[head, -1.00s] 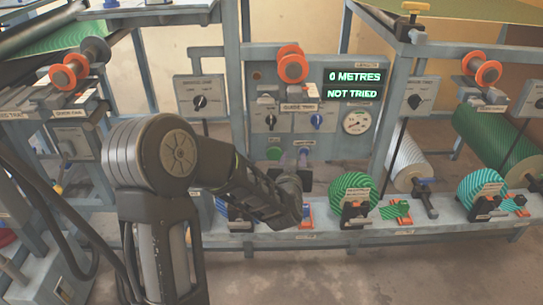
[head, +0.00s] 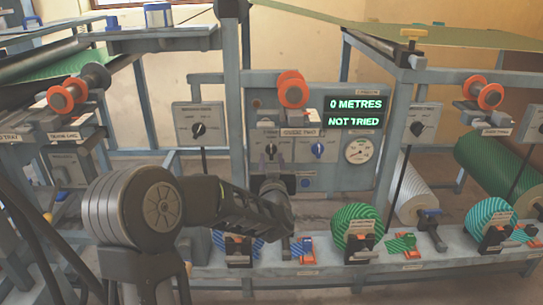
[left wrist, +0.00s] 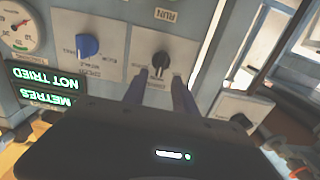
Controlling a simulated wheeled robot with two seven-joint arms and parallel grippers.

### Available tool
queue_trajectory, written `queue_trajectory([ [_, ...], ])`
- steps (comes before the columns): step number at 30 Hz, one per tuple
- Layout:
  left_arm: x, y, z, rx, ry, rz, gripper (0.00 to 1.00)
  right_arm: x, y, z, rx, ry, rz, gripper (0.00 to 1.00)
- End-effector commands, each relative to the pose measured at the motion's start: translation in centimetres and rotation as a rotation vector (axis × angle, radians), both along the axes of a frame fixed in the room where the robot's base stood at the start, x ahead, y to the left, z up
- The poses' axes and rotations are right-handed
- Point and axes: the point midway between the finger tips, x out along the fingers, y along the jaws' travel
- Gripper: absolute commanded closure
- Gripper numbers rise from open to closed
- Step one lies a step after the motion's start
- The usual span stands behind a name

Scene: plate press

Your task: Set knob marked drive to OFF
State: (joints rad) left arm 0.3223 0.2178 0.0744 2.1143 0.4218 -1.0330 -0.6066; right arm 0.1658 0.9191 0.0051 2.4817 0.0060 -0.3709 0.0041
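A black knob (head: 270,150) sits on a grey control plate low on the middle panel, and a blue knob (head: 318,150) is to its right. Their small labels are too blurred to read, so I cannot tell which is marked drive. In the left wrist view, which is turned over, the black knob (left wrist: 160,64) lies just beyond and between my left fingertips, and the blue knob (left wrist: 88,46) is off to the left. My left gripper (left wrist: 161,78) is open, its two fingers apart and empty. In the head view the left gripper (head: 272,178) is just below the black knob. My right gripper is out of view.
Another black knob (head: 198,130) is on a box to the left, and one more (head: 417,129) is to the right. A display (head: 354,112) reads 0 METRES, NOT TRIED, above a round gauge (head: 359,150). Rolls and orange clamps line the front rail (head: 400,268).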

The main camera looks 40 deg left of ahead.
Motion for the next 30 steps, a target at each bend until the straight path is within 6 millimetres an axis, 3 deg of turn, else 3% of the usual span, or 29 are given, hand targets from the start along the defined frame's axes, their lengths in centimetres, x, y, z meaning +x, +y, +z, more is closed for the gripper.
queue_trajectory([
  [7,2.8,2.1,-0.1,-0.001,-0.001,0.0,0.66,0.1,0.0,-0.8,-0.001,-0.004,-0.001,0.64],
  [18,3.3,2.5,0.0,-0.001,0.001,-0.001,0.66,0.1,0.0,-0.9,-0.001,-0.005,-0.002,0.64],
  [30,3.3,2.5,0.0,-0.001,0.0,-0.001,0.99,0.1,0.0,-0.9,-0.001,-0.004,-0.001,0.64],
])
